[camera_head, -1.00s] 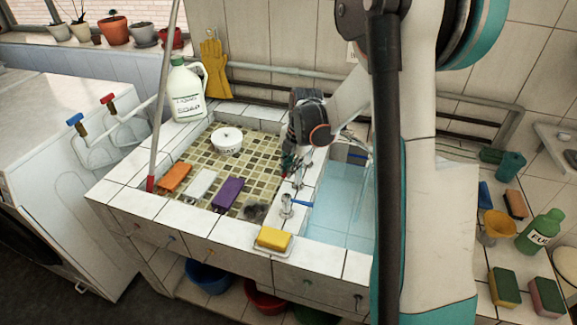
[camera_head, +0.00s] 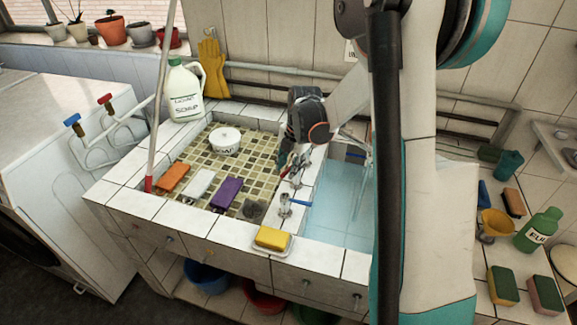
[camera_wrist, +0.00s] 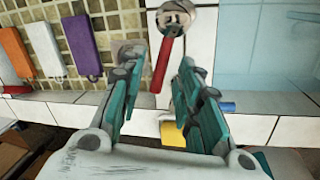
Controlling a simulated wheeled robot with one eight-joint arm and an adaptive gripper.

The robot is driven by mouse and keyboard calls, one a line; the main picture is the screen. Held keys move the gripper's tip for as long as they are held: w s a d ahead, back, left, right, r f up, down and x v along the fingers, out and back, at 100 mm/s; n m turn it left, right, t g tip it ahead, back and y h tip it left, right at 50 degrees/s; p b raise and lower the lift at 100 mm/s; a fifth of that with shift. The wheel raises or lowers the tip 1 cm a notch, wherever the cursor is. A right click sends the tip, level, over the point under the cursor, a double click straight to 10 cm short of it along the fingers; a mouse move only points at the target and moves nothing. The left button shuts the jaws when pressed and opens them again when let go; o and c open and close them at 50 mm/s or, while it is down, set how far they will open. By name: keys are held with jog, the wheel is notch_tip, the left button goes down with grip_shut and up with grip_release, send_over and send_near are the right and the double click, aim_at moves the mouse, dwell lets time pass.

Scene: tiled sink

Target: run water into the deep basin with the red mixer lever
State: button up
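The red mixer lever (camera_wrist: 162,64) shows in the wrist view, sticking out from its round chrome body (camera_wrist: 176,18). My gripper (camera_wrist: 163,62) is open, with one teal finger on each side of the lever and gaps visible between. In the head view my gripper (camera_head: 288,162) is low over the divider between the basins and hides most of the lever. The deep basin (camera_head: 330,212) is light blue, right of the divider, and partly behind my arm. A thin pale streak like running water (camera_head: 360,188) shows over it.
A blue-handled tap (camera_head: 294,203) and a yellow sponge (camera_head: 272,238) are at the front of the divider. The shallow tiled basin (camera_head: 190,160) holds a white tub (camera_head: 225,141) and several coloured blocks. A soap jug (camera_head: 184,92) stands behind it.

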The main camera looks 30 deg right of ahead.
notch_tip(320, 180, up, 11)
jog(key=s+d, duration=0.1)
jog(key=s, duration=0.1)
jog(key=shift+r, duration=0.2)
dwell(0.4)
dwell(3.7)
jog(key=f, duration=0.4)
jog(key=w+a+f, duration=0.1)
jog(key=f, duration=0.3)
jog(key=a+f+b, duration=0.1)
jog(key=f, duration=0.2)
jog(key=shift+w+f, duration=0.3)
jog(key=shift+f, duration=0.1)
grip_shut()
